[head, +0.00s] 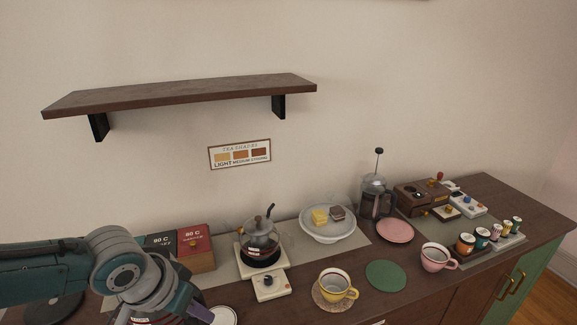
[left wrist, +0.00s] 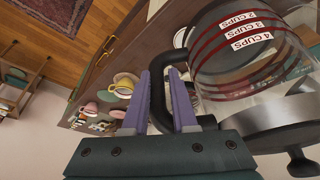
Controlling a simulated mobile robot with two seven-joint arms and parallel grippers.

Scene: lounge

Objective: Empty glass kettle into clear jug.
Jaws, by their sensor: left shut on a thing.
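My left gripper (left wrist: 168,88) is shut on the black loop handle of the glass kettle (left wrist: 240,70). The kettle is clear, with red bands and cup labels, a metal collar and a black knob, and is cut off by the right edge of the left wrist view. How much is inside cannot be told. In the head view my left gripper (head: 200,313) is at the bottom left, mostly hidden, and the kettle is largely out of sight. I cannot pick out the clear jug with certainty. My right gripper is not in view.
A lidded glass pot (head: 262,238) stands on a white warmer. Left are black and red boxes (head: 196,243); right are a yellow cup (head: 335,285), green coaster (head: 386,274), white plate (head: 328,232), French press (head: 376,200) and pink cup (head: 436,257). A shelf (head: 180,93) overhangs the counter.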

